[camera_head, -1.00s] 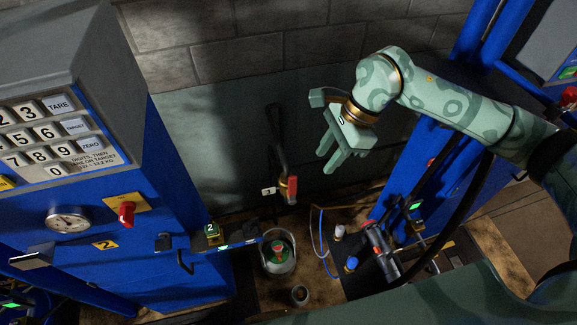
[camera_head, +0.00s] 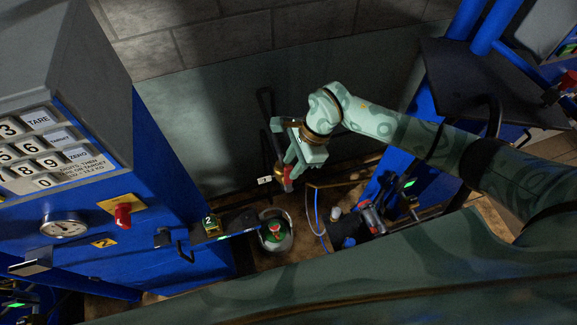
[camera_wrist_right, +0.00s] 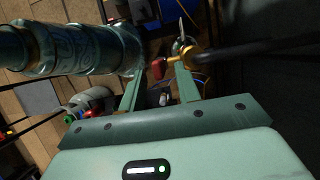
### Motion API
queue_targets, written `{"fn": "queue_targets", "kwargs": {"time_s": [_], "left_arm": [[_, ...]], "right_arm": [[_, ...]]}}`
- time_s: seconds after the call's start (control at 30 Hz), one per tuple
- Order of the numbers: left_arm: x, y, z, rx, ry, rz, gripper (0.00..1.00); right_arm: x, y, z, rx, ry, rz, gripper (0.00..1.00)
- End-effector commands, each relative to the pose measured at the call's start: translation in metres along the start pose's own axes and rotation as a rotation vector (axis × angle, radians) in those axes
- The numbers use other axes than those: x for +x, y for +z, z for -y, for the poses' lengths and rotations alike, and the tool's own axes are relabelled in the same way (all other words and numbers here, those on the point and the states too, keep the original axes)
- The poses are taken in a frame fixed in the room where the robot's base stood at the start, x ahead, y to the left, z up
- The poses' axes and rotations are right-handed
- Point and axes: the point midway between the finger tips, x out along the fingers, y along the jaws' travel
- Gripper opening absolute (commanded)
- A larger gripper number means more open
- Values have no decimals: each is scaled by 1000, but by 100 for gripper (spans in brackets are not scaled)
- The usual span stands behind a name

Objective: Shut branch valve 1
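The valve with a red handle (camera_head: 287,186) and brass body sits at the lower end of a dark pipe against the back wall. A small white tag (camera_head: 264,181) is beside it; I cannot read its number surely. My right gripper (camera_head: 289,168) is at the valve and partly covers it. In the right wrist view, the red handle (camera_wrist_right: 158,68) shows between the tips of the open fingers, and the brass body (camera_wrist_right: 185,54) is close to the right fingertip. I cannot tell whether a finger touches it. My left gripper is out of view.
A blue cabinet with a keypad (camera_head: 40,150), gauge (camera_head: 64,224) and red knob (camera_head: 123,214) stands at left. Blue frames stand at right. Hoses (camera_head: 316,210) hang below my right arm.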

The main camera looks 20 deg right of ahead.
Motion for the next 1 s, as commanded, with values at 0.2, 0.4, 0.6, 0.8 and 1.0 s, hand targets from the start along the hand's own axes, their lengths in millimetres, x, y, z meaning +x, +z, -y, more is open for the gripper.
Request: {"fn": "queue_targets", "kwargs": {"time_s": [0.2,0.4,0.6,0.8,1.0], "left_arm": [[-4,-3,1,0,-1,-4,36],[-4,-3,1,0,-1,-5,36],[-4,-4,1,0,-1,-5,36],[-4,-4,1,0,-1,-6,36],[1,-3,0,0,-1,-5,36]], "right_arm": [[29,0,0,0,1,1,33],[35,0,0,0,0,0,33],[35,0,0,0,0,0,22],[34,0,0,0,0,0,0],[35,-3,0,1,0,14,0]]}}
